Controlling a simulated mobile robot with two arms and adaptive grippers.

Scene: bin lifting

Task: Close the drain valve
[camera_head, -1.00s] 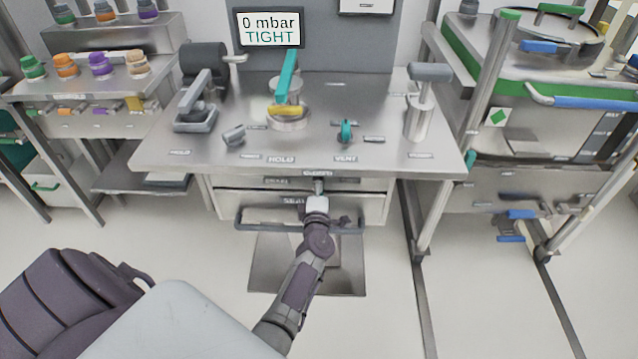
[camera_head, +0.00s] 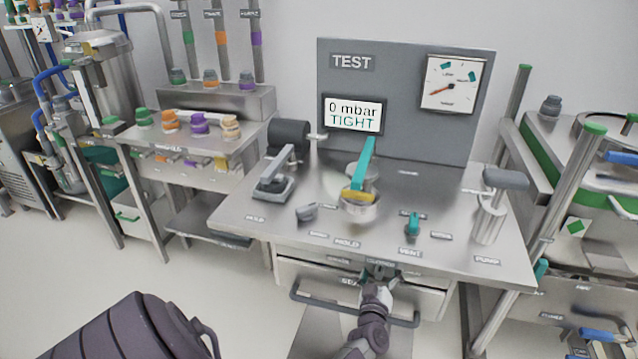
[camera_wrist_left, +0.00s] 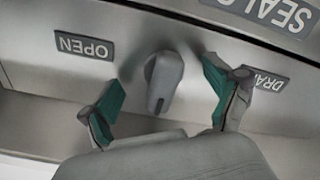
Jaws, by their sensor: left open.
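The drain valve is a small grey knob (camera_wrist_left: 164,80) on the steel front face of the test bench. A DRAIN label (camera_wrist_left: 262,80) is on its right and an OPEN label (camera_wrist_left: 85,46) on its left in the left wrist view. My left gripper (camera_wrist_left: 161,85) is open, its green-padded fingers on either side of the knob, with visible gaps. In the head view the left gripper (camera_head: 380,272) is at the bench's front edge and hides the knob. My right gripper is not in view.
The test bench (camera_head: 290,222) carries a teal-handled clamp (camera_head: 363,165), a small teal valve (camera_head: 413,223) and a pump handle (camera_head: 505,180). Its display (camera_head: 353,116) reads 0 mbar TIGHT. A drawer handle (camera_head: 330,310) lies below the gripper. A cart stands on the right.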

